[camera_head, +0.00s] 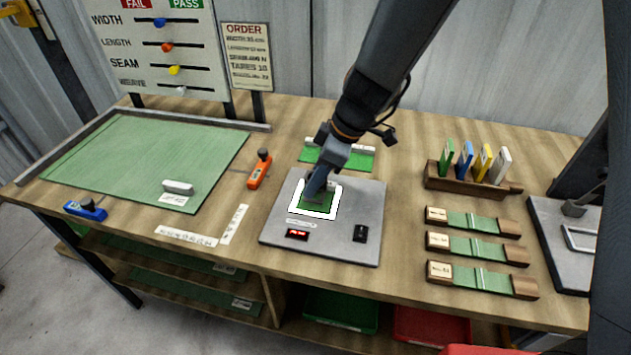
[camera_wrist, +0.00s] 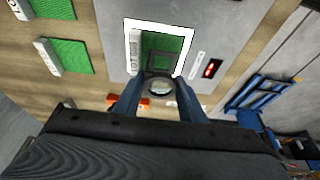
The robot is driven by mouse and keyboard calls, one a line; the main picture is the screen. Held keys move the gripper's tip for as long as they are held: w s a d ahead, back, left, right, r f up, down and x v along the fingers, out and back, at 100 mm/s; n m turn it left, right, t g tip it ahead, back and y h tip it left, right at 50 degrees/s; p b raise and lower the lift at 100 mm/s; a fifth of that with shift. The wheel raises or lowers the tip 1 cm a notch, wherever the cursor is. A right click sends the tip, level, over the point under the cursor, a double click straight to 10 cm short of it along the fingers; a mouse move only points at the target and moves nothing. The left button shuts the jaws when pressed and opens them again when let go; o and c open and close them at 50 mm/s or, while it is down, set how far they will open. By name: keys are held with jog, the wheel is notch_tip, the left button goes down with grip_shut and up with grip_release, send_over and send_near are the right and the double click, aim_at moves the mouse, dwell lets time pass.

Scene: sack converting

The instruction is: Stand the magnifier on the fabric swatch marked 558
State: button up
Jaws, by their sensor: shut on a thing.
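My gripper (camera_wrist: 160,105) is shut on the magnifier (camera_wrist: 160,87), a small dark-framed piece with a round lens, between the two blue fingers. In the head view my gripper (camera_head: 318,188) is low over the green patch in a white frame (camera_head: 297,208) on a grey plate; it largely hides the magnifier. I cannot tell whether the magnifier touches the patch. Green fabric swatches with white label bars lie behind the plate, one at right (camera_head: 361,161); the wrist view shows two, one lower (camera_wrist: 70,57) and one upper (camera_wrist: 48,7). Their numbers are not legible to me.
The grey plate (camera_head: 275,235) has a red display (camera_head: 297,234). An orange tool (camera_head: 259,170) stands left of it. A green mat (camera_head: 150,150) fills the left. A wooden rack (camera_head: 470,185) of coloured tags and several strip samples (camera_head: 478,248) are at right.

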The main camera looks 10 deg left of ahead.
jog(key=shift+f, duration=0.8)
jog(key=shift+f, duration=0.15)
jog(key=o, duration=1.1)
jog(key=shift+c, duration=0.2)
jog(key=shift+r, duration=0.25)
jog(key=b+v, duration=0.2)
jog(key=v, duration=1)
jog(key=s+d+f+m+h, duration=0.1)
jog(key=s+d+f+m, duration=0.1)
jog(key=d+m, duration=0.3)
jog(key=s+d+f+m+h, duration=0.2)
jog(key=d+m, duration=0.4)
jog(key=d, duration=0.4)
jog(key=s+d+f+m+h, duration=0.1)
jog(key=s+d+f+m, duration=0.2)
jog(key=s+d+m, duration=0.2)
jog(key=d+m, duration=0.1)
jog(key=d, duration=0.2)
jog(key=shift+d+f+t+h, duration=0.3)
jog(key=shift+d+f, duration=0.05)
